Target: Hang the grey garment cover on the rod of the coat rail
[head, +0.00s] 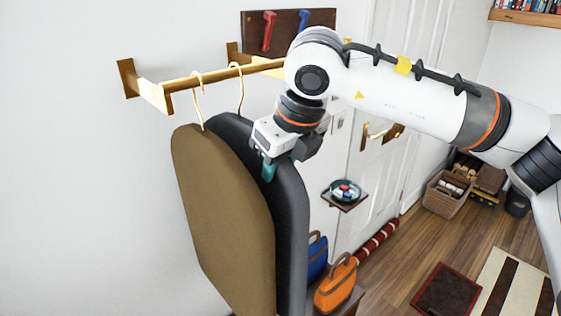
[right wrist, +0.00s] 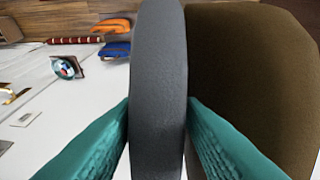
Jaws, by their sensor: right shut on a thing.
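The grey garment cover (head: 288,200) hangs upright beside a brown garment cover (head: 222,205), below the coat rail. My right gripper (head: 278,165) is shut on its upper part, one teal finger on each side. In the right wrist view the grey cover (right wrist: 158,70) runs between the fingertips, with the brown cover (right wrist: 250,80) close on the right. The grey cover's hook (head: 241,92) reaches up to the golden rod (head: 212,75), and its curved top shows at the rod. I cannot tell whether it rests there. The brown cover's hook (head: 199,100) is over the rod. My left gripper is out of view.
A dark peg board (head: 290,22) with a red and a blue hook is on the wall behind the rail. A small shelf (head: 345,199) with a dish sits by the white door. An orange bag (head: 336,286) and a blue bag (head: 317,258) stand below.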

